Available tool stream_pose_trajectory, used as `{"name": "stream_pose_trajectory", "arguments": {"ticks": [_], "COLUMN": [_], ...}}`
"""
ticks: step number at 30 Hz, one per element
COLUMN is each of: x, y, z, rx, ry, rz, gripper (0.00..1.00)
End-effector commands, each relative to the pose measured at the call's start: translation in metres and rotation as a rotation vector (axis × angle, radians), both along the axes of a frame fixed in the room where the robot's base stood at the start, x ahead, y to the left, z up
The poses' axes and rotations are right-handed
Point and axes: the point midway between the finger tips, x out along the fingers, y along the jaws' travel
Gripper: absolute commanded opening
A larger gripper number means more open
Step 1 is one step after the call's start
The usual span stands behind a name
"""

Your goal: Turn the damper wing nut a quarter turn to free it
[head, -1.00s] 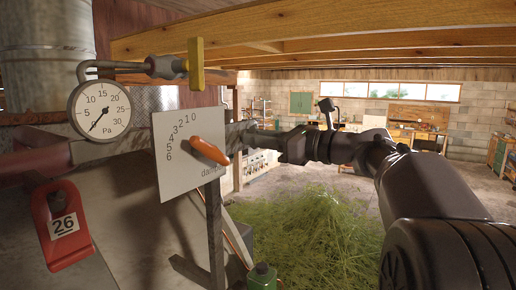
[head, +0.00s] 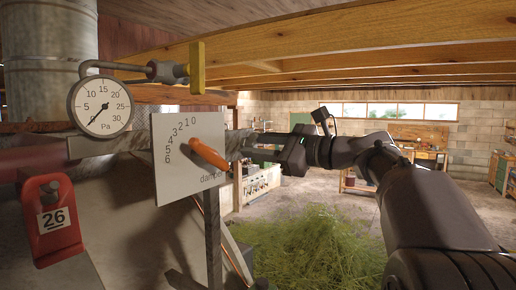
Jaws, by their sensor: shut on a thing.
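The damper plate (head: 175,178) is a white sheet marked 0 to 6, with the word "damper" partly covered. An orange handle (head: 209,154) sticks out in front of it, tilted down to the right. My gripper (head: 243,150) reaches in from the right, just behind the plate's right edge. Its jaws are shut on a small part there, apparently the wing nut. The nut is too small and too hidden to make out, and I cannot tell its angle.
A pressure gauge (head: 101,106) and a pipe with a yellow lever (head: 197,67) stand above left. A heap of green herbs (head: 310,245) lies below my arm. Wooden beams (head: 330,45) run overhead.

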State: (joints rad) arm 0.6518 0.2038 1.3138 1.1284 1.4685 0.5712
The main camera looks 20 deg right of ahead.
Motion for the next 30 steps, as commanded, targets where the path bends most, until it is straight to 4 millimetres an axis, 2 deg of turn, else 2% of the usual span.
{"name": "stream_pose_trajectory", "arguments": {"ticks": [9, 10, 11, 20, 23, 26, 30], "x": [0.0, 0.0, 0.0, -0.001, -0.007, -0.022, -0.056], "y": [0.0, 0.0, 0.0, -0.001, -0.006, -0.016, -0.039], "z": [0.0, 0.0, 0.0, 0.0, 0.0, -0.001, -0.002], "rx": [-0.005, -0.005, -0.005, -0.003, -0.001, -0.003, -0.001], "ry": [-0.003, -0.003, -0.003, -0.001, -0.001, -0.002, -0.001], "rz": [-0.001, -0.001, -0.001, -0.001, -0.002, -0.005, -0.007], "gripper": [0.0, 0.38, 0.44, 0.44, 0.44, 0.44, 0.44]}}
